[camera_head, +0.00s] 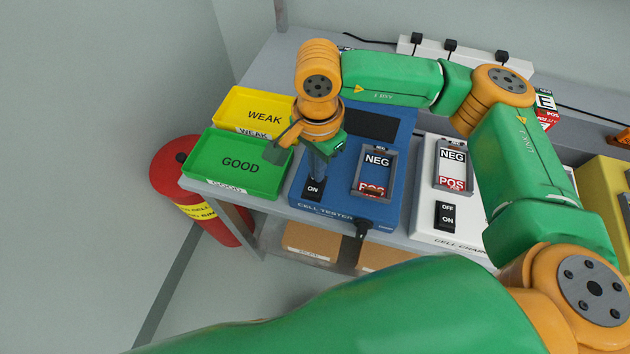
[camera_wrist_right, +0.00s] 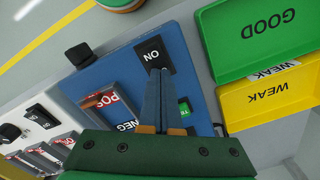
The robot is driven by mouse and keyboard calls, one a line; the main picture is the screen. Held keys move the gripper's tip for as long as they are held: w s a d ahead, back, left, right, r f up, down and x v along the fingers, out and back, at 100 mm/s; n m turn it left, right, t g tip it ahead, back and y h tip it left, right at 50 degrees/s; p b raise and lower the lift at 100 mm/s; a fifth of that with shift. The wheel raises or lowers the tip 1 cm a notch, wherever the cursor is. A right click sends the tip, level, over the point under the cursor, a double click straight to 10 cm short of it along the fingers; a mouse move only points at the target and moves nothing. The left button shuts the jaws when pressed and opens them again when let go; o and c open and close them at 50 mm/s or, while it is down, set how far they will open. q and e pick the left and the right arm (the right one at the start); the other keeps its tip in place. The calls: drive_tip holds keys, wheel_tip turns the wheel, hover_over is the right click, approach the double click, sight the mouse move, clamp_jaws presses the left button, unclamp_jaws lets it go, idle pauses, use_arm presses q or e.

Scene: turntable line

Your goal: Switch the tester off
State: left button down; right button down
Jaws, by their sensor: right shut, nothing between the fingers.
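The blue cell tester (camera_head: 338,205) stands on the bench, and its blue top also fills the middle of the right wrist view (camera_wrist_right: 112,72). Its black rocker switch (camera_head: 313,190) shows the word ON; the switch also shows in the wrist view (camera_wrist_right: 152,52). My right gripper (camera_head: 318,177) is shut and empty, pointing down at the switch. In the wrist view its fingertips (camera_wrist_right: 160,71) overlap the switch's end away from the ON label and hide that end. I cannot tell whether they touch it. My left gripper is not in view.
A green GOOD tray (camera_head: 214,177) and a yellow WEAK tray (camera_head: 229,98) lie left of the tester. A white cell charger (camera_head: 424,200) with its own OFF/ON switch (camera_head: 445,216) stands to the right. A red bin (camera_head: 168,170) stands on the floor beside the bench.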

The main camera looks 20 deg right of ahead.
wheel_tip(320, 180, up, 7)
drive_tip(key=p, duration=0.4)
idle(0.4)
